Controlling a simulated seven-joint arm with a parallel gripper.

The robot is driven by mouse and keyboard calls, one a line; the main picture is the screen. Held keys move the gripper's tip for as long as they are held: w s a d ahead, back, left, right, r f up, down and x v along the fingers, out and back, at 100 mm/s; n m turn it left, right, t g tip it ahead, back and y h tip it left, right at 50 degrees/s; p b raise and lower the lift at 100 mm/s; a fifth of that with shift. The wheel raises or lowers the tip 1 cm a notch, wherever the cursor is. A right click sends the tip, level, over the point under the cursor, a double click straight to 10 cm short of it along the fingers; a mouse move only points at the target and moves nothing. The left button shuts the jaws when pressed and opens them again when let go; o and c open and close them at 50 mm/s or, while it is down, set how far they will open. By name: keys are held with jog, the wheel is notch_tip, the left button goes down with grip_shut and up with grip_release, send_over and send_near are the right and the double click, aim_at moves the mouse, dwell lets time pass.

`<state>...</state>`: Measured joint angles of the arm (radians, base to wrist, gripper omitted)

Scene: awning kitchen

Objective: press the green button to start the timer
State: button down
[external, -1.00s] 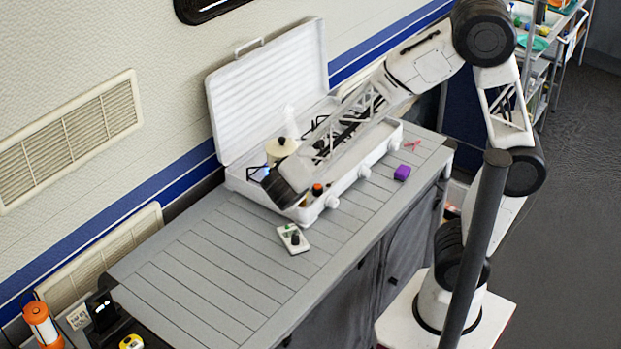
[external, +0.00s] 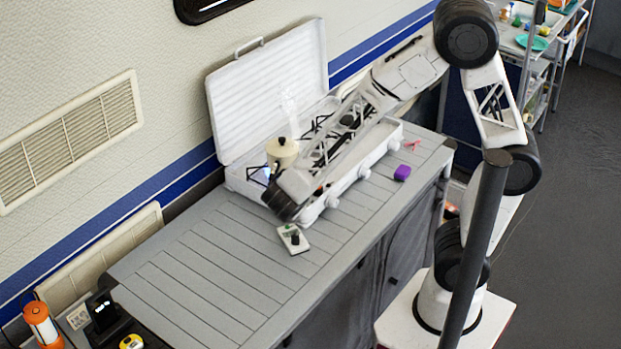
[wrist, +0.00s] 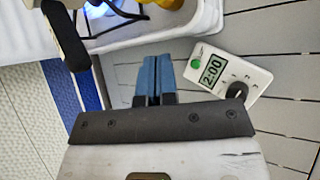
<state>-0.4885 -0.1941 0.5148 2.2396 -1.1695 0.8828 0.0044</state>
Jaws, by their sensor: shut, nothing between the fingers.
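A small white timer (external: 293,238) lies on the grey slatted counter in front of the stove. In the wrist view the timer (wrist: 232,92) has a display reading 2:00, a dark knob and a green button (wrist: 195,64) near its upper left corner. My gripper (wrist: 157,60) is shut and empty, its blue fingers side by side. In the wrist view the fingertips are left of the green button, with a gap between them. In the external view my wrist hides the fingers, just behind the timer.
A white case-style stove (external: 345,190) with its lid raised stands beneath my arm, with a cream pot (external: 282,153) on it. The counter left of the timer is clear.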

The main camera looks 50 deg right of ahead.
aim_at(292, 229)
jog(key=shift+f, duration=2.55)
jog(key=shift+f, duration=0.4)
jog(key=shift+s+d+f, duration=0.1)
jog(key=shift+s+f, duration=0.05)
jog(key=shift+f, duration=0.35)
jog(key=shift+s+d+f, duration=0.1)
jog(key=shift+s+f, duration=0.05)
jog(key=shift+f, duration=0.3)
dwell(1.4)
jog(key=shift+r, duration=0.15)
jog(key=shift+s+d+r, duration=0.15)
jog(key=shift+s+r, duration=0.1)
jog(key=shift+r, duration=0.3)
jog(key=shift+w+r, duration=0.2)
jog(key=shift+r, duration=2.65)
